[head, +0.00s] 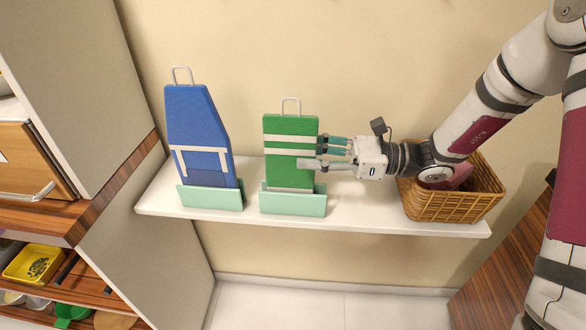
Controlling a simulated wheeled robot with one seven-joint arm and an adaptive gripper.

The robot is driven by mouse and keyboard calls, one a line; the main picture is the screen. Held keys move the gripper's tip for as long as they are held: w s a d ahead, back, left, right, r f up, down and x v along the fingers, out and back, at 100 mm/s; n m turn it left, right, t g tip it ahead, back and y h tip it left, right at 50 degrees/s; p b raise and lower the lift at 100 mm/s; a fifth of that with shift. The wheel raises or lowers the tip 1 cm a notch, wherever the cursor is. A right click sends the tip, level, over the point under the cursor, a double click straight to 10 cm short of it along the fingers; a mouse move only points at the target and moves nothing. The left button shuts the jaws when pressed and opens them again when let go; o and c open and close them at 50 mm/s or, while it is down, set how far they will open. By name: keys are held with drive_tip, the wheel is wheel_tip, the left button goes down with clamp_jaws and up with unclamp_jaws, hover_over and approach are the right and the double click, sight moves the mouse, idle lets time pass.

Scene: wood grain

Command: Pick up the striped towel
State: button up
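The striped towel (283,154) is green with white bands across it. It stands upright like a flat panel in a mint-green holder (300,204) on the shelf, with a metal loop above it. My gripper (309,151) reaches in from the right at the towel's right edge. Its fingers are parted. The near finger lies in front of the towel's face, and the far fingers end at its right edge, where their tips may be hidden behind it. I cannot tell whether either side touches the cloth.
A blue panel with white straps (196,130) stands in another mint holder on the left. A wicker basket (450,207) with something pinkish inside sits at the right end of the white shelf (365,217). The wall is close behind. A cabinet stands at the left.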

sight(293, 152)
drive_tip(key=shift+w+a, duration=0.1)
drive_tip(key=shift+a, duration=1.8)
clamp_jaws()
drive_tip(key=shift+r, duration=0.1)
